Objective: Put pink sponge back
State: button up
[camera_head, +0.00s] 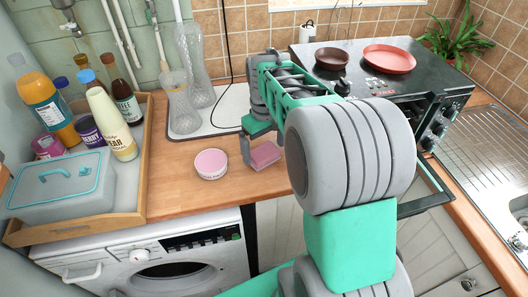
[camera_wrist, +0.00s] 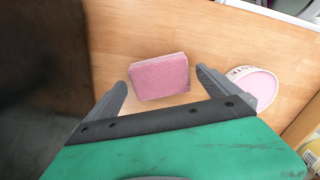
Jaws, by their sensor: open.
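The pink sponge (camera_head: 265,155) lies on the wooden counter near its front edge. In the wrist view the sponge (camera_wrist: 159,76) sits between and just ahead of my two fingertips, apart from both. My gripper (camera_head: 262,148) is open and empty above the counter at the sponge. Its two grey fingers also show in the wrist view (camera_wrist: 162,84). In the head view my arm hides the counter right of the sponge. A round pink tub with a white rim (camera_head: 211,164) stands left of the sponge, and it also shows in the wrist view (camera_wrist: 254,88).
A wooden tray (camera_head: 140,190) with bottles and a grey box (camera_head: 62,187) is at the left. Glass vases (camera_head: 178,100) stand on a white tray (camera_head: 222,115) behind. A black oven (camera_head: 425,85) with two red dishes is at the right. Counter between tray and tub is clear.

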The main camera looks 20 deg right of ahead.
aim_at(264, 152)
notch_tip(264, 152, up, 9)
jog(key=s+a+f+m+t, duration=0.2)
jog(key=s+a+f, duration=0.4)
jog(key=s+a, duration=0.4)
jog(key=shift+s+f+t, duration=0.3)
jog(key=shift+s+t, duration=0.4)
jog(key=shift+s, duration=0.35)
